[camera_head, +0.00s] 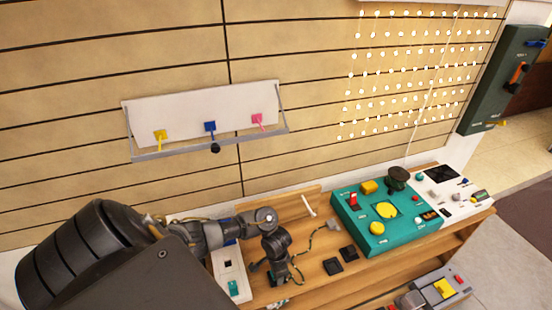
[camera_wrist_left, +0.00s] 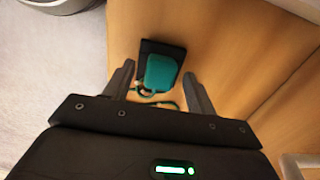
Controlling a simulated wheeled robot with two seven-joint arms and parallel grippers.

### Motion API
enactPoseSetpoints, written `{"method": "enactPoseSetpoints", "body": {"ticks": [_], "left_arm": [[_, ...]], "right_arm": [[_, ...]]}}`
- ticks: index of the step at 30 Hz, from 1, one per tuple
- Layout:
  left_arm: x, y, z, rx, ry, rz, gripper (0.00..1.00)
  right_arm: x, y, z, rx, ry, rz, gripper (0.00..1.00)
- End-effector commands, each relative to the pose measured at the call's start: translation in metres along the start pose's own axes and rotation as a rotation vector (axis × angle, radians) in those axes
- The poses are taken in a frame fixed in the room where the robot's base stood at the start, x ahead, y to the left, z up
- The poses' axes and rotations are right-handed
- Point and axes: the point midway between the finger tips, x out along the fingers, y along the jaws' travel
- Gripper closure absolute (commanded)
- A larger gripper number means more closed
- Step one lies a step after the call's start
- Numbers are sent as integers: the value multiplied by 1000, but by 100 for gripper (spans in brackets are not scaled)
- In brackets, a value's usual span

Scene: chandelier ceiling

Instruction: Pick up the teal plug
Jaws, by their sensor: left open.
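The teal plug (camera_wrist_left: 161,72) is a rounded teal block with a thin teal cord at its near end. In the left wrist view it lies on or just over a black square plate (camera_wrist_left: 150,55) on the wooden bench. My left gripper (camera_wrist_left: 158,69) is open, with one finger on each side of the plug and a visible gap to each. In the head view my left gripper (camera_head: 279,280) is low over the bench, left of two black squares. The gripper mostly hides the plug there. My right gripper does not show.
A white panel (camera_head: 226,263) lies just left of my gripper. Black squares (camera_head: 341,260) and a teal control box (camera_head: 390,222) are to the right on the wooden bench. A wall shelf (camera_head: 205,115) with yellow, blue and pink hooks hangs behind.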

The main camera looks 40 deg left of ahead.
Motion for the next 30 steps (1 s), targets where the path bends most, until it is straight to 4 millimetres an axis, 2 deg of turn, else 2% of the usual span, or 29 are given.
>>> {"method": "enactPoseSetpoints", "body": {"ticks": [3, 10, 21, 23, 30], "left_arm": [[10, 0, 0, 0, 0, 1, 44], [10, 0, -1, 1, 2, 0, 44], [10, 0, -1, 1, 2, 0, 91], [10, 0, -1, 1, 2, 0, 95], [8, 0, -1, 1, 2, 0, 95]], "right_arm": [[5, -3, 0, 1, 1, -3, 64], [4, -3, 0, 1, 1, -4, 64], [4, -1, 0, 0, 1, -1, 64], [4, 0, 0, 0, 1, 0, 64], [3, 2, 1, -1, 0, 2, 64]]}}
